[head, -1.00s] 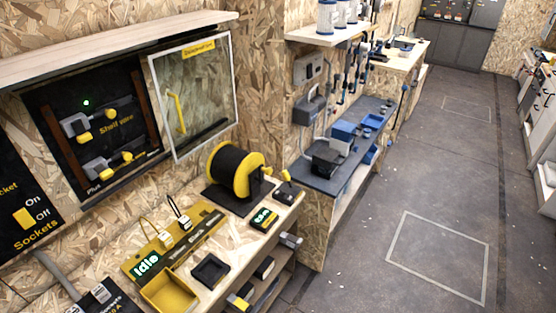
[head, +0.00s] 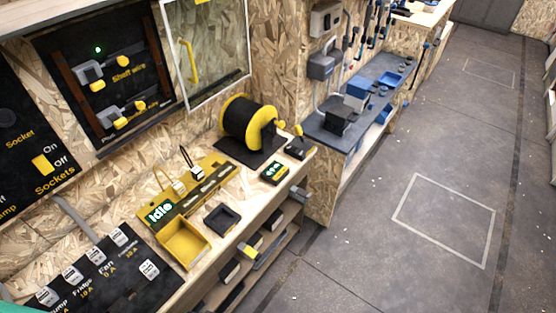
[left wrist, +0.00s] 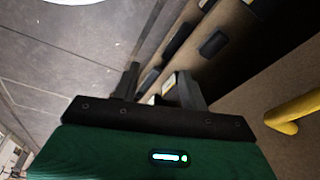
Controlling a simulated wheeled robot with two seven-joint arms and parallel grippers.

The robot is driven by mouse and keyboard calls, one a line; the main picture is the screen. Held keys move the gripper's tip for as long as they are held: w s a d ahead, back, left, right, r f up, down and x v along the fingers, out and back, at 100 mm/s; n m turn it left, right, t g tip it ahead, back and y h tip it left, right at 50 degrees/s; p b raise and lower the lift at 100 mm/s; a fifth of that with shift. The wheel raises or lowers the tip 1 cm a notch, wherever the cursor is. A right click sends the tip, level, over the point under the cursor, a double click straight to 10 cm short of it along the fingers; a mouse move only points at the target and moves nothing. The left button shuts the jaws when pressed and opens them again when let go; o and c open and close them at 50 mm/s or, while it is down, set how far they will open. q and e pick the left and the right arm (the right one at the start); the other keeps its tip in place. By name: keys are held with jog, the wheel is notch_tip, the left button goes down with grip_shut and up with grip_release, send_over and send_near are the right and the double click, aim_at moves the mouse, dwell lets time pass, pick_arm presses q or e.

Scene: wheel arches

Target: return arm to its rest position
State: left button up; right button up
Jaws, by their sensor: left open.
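My left gripper (left wrist: 157,78) shows in the left wrist view, its two dark fingers apart with nothing held between them. It is in free space, with the floor and the shelf fronts beyond it. In the head view only a small teal piece (head: 8,306) shows at the bottom left corner, likely part of my left arm; the gripper itself is outside that view. My right arm and gripper are in neither view.
The bench carries a black and yellow spool (head: 247,120), a yellow tray (head: 185,243) and a black tray (head: 221,218). A fuse panel (head: 125,280) is at lower left. A yellow bar (left wrist: 295,113) is right of the gripper. The floor (head: 345,265) is clear.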

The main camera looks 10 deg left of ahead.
pick_arm(q)
jog(key=s+a+f, duration=0.2)
jog(key=s+f, duration=0.8)
jog(key=f, duration=0.1)
jog(key=s+a+f+g, duration=0.1)
jog(key=s+f, duration=0.9)
jog(key=f, duration=0.1)
jog(key=shift+s+a+f, duration=0.15)
jog(key=shift+a+f, duration=0.15)
jog(key=shift+a, duration=0.05)
